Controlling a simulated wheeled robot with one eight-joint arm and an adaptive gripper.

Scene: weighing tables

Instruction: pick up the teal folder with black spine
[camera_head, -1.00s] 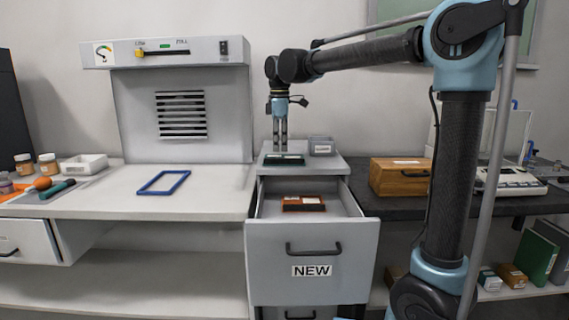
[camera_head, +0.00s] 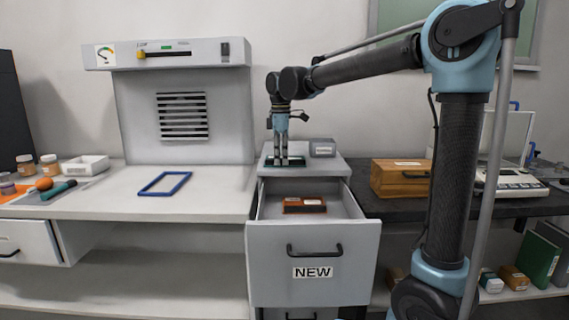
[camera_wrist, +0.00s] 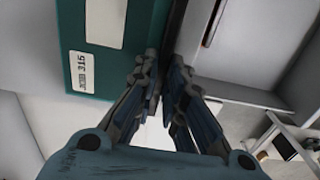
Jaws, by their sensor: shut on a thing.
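The teal folder with black spine (camera_wrist: 92,65) fills the upper left of the wrist view, with a white label and a pale panel on its cover. Its black spine (camera_wrist: 174,38) runs down to my fingertips. In the head view the folder (camera_head: 297,161) is a dark flat shape at the top of the grey drawer cabinet, partly hidden by my fingers. My gripper (camera_head: 281,162) points down and is shut on the folder; it also shows in the wrist view (camera_wrist: 166,72). I cannot tell whether the folder is clear of the cabinet top.
A small grey box (camera_head: 322,148) stands close right of my gripper. Below, the drawer marked NEW (camera_head: 313,250) is open with a reddish-brown item (camera_head: 304,205) inside. A wooden box (camera_head: 401,178) stands at right. A blue frame (camera_head: 165,184) lies on the left table, mostly clear.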

